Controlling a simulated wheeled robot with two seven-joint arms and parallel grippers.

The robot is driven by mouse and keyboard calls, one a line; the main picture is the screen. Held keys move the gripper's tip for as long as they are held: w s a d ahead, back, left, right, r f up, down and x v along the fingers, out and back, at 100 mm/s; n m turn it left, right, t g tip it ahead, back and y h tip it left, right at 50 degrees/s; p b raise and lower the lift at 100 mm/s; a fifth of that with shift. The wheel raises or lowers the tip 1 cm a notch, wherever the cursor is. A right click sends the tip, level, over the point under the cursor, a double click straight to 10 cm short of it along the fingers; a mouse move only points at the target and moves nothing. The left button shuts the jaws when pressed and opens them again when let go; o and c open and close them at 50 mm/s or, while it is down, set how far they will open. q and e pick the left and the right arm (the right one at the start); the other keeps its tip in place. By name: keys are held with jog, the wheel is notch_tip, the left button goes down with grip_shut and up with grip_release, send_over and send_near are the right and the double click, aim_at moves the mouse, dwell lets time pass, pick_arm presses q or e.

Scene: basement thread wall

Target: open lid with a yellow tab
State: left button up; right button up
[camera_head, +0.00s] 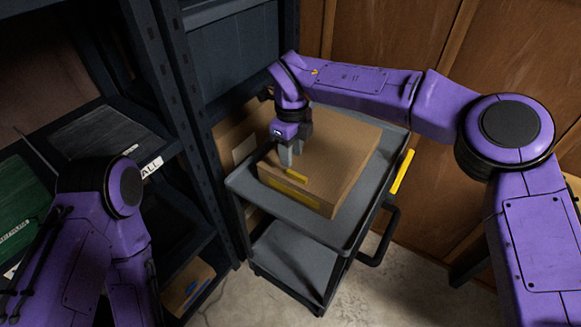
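A brown cardboard box (345,150) with a flat closed lid sits on the top shelf of a grey cart. A small yellow tab (297,176) shows at the lid's front edge, and a yellow strip (293,191) runs along the box's front face below it. My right gripper (290,160) points down over the front left part of the lid, just behind the yellow tab. Its grey fingers look close together, but the gap between them cannot be made out. Whether they touch the lid is unclear. My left arm is at the lower left; its gripper is out of view.
The grey cart (240,187) has a lower shelf, a black handle (381,243) and a yellow bar (402,171) on its right side. Dark shelving (180,95) stands close on the left. A wooden wall (400,40) is behind. Bare floor (415,295) lies in front right.

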aim_at(291, 171)
notch_tip(291, 171, down, 6)
jog(key=shift+s+r, duration=0.1)
grip_shut()
dwell(1.5)
